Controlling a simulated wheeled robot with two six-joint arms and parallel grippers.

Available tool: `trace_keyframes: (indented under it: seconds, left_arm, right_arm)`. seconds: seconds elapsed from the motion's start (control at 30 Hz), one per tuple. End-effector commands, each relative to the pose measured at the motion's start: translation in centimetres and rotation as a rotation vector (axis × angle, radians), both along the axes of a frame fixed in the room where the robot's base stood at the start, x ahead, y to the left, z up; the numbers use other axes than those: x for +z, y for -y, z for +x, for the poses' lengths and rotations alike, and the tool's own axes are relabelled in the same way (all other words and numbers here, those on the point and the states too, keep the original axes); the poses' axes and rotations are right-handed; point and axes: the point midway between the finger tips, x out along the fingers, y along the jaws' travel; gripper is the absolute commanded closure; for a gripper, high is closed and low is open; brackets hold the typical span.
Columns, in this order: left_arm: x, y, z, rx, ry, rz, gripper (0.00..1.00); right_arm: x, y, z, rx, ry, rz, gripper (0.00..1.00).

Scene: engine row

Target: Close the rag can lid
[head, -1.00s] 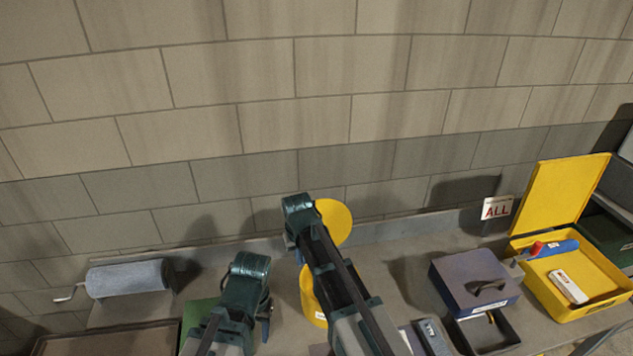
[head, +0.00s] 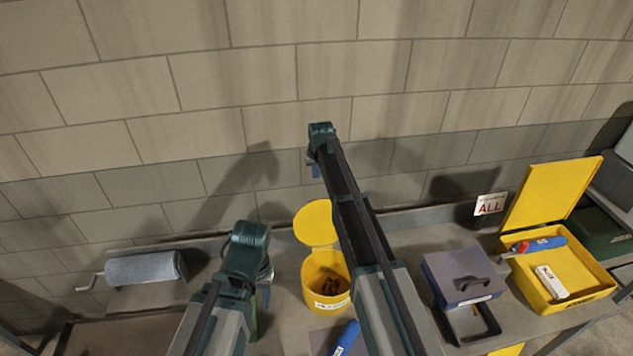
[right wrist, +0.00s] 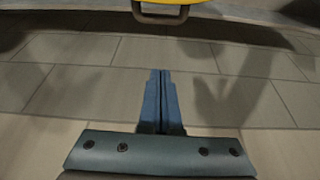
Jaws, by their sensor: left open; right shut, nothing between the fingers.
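The yellow rag can (head: 312,297) stands on the bench with dark rags inside. Its round yellow lid (head: 315,222) is open, raised at the back of the can toward the wall. My right gripper (head: 315,170) is above and beyond the lid, close to the wall, apart from it. In the right wrist view its blue fingers (right wrist: 160,98) are shut and empty; a yellow edge, seemingly the lid (right wrist: 165,2), with a dark loop handle (right wrist: 160,14) shows at the top. My left gripper (head: 266,285) is open, low and left of the can, its fingers partly hidden by its wrist.
A grey-blue roll with a crank (head: 145,268) lies at left. At right are a purple-grey box with a handle (head: 462,275), an open yellow case (head: 555,275) and a sign (head: 490,204). A blue cylinder (head: 347,338) lies in front of the can. The block wall rises behind.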

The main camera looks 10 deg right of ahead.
Motion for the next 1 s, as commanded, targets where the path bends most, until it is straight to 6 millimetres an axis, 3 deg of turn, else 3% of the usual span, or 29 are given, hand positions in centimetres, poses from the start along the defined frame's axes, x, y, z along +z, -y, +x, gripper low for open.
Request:
trace_keyframes:
  seconds: [0.77, 0.83, 1.0]
  left_arm:
    - [-10.0, -0.1, 0.1, -0.036, 0.001, 0.002, 0.50]
    - [-9.0, -0.1, 0.1, -0.036, 0.001, 0.002, 0.50]
    - [-9.0, -0.1, 0.1, -0.036, 0.000, 0.002, 0.50]
  right_arm:
    - [-10.0, 0.1, 3.6, 0.001, -0.001, 0.000, 1.00]
    - [-9.0, 0.0, 1.2, 0.001, -0.001, 0.000, 1.00]
    - [-9.0, -0.1, -0.6, 0.001, -0.001, 0.000, 1.00]
